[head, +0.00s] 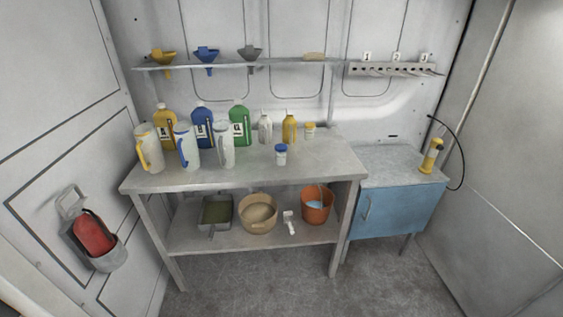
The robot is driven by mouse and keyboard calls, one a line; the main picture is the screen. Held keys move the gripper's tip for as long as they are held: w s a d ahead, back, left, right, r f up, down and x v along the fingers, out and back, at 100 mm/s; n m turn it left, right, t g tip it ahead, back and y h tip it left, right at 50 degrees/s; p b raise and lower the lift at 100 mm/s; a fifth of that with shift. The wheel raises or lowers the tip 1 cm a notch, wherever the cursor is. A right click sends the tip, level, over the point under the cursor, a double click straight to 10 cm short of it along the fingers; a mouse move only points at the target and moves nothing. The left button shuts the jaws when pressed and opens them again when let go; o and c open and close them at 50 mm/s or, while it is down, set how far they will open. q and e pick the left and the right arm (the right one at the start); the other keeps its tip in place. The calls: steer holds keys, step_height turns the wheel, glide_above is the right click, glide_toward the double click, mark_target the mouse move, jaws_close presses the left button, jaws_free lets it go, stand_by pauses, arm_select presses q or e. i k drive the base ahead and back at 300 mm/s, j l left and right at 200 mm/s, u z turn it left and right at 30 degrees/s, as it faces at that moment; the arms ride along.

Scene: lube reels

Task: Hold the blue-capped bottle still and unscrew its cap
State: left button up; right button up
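A small white bottle with a blue cap (281,155) stands upright on the grey workbench (310,170), near the middle of its top and apart from the other containers. Its cap appears seated on the bottle. Neither of my grippers shows in the head view, and nothing is touching the bottle.
Clear jugs (226,150) and yellow, blue and green (239,124) cans stand at the bench's left. A white bottle (265,127), a yellow bottle (289,128) and a yellow-lidded jar (310,130) stand behind the blue-capped bottle. The bench's right end is clear.

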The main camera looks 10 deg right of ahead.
mark_target(280, 157)
steer(key=i+l, duration=0.25)
steer(key=i, duration=0.15)
steer(key=i+l, duration=0.2)
steer(key=i, duration=0.2)
